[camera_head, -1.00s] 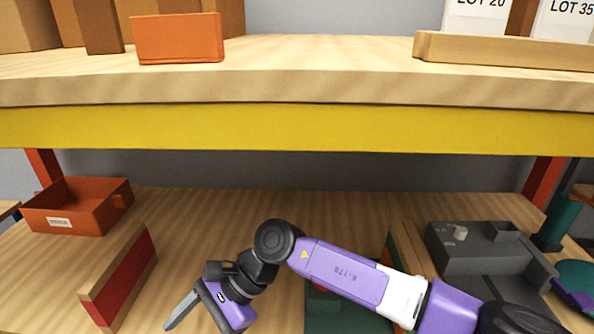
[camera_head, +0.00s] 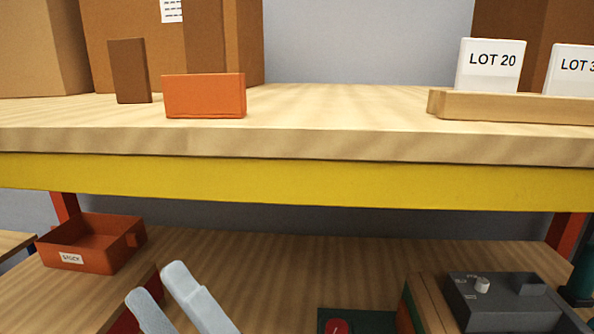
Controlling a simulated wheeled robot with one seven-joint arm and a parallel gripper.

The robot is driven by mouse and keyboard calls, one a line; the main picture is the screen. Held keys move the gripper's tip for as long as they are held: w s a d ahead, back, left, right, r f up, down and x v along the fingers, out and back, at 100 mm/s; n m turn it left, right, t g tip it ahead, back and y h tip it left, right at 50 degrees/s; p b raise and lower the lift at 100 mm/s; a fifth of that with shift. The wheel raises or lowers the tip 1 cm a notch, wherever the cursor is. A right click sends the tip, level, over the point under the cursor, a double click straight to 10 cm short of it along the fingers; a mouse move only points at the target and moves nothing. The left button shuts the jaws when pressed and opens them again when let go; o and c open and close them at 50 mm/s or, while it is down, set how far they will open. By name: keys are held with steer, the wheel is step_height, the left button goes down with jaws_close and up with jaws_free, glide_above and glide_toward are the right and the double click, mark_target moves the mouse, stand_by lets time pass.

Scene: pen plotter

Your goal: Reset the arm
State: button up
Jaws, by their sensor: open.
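My gripper (camera_head: 155,281) shows at the lower left as two pale grey fingers pointing up and to the left. The rest of my arm is out of the picture below.
The upper shelf has a yellow front beam (camera_head: 290,183) across the view. On it stand an orange block (camera_head: 204,96), a brown block (camera_head: 130,71), cardboard boxes and a wooden holder (camera_head: 510,107) with lot cards. A dark grey device (camera_head: 505,303) sits on the lower shelf at right.

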steer(key=s+d+f+m+t+h, duration=0.2)
steer(key=d+f+m+t+h, duration=0.5)
steer(key=d+m+h, duration=0.55)
steer(key=s+d+f+m+t+h, duration=0.2)
steer(key=d+f+m+t+h, duration=0.3)
steer(key=d+f+m+h, duration=0.8)
steer(key=s+d+f+m+g, duration=0.1)
steer(key=s+d+f+g, duration=0.1)
steer(key=s, duration=0.4)
steer(key=s+d+f+m+g, duration=0.2)
steer(key=s+d+f+g, duration=0.1)
steer(key=s+d, duration=0.2)
steer(key=s+d+f+m+g, duration=0.2)
steer(key=s+d, duration=0.2)
steer(key=s, duration=0.5)
steer(key=shift+s+f+g, duration=0.25)
steer(key=shift+f+g, duration=0.05)
